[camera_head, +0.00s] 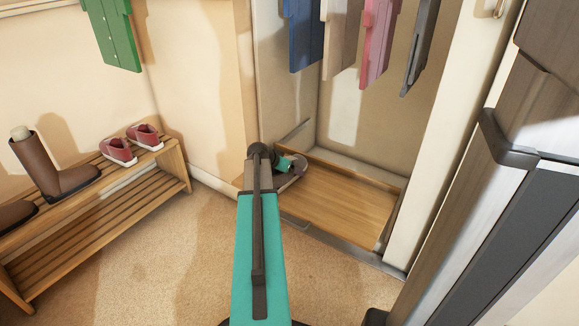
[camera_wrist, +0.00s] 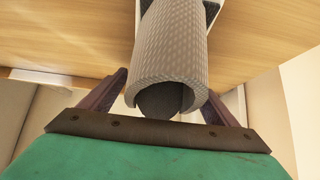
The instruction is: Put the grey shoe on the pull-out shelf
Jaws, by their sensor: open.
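The grey shoe (camera_wrist: 172,55) is in the middle of the wrist view, its open heel end toward me and its other end cut off at the top. The wooden pull-out shelf (camera_wrist: 250,45) lies behind it. My gripper (camera_wrist: 168,88) is open, with one finger on each side of the heel. In the head view my gripper (camera_head: 284,165) is over the left part of the shelf (camera_head: 345,205), and only a small part of the shoe (camera_head: 300,164) shows beyond it. The shoe seems to rest on the shelf; its contact with the wood is hidden.
The shelf sits low in a wardrobe, its right part clear, below hanging clothes (camera_head: 375,40). At left a slatted rack (camera_head: 110,195) holds red shoes (camera_head: 118,150) and brown boots (camera_head: 60,180). A door edge (camera_head: 445,130) stands at right. Carpet in front is free.

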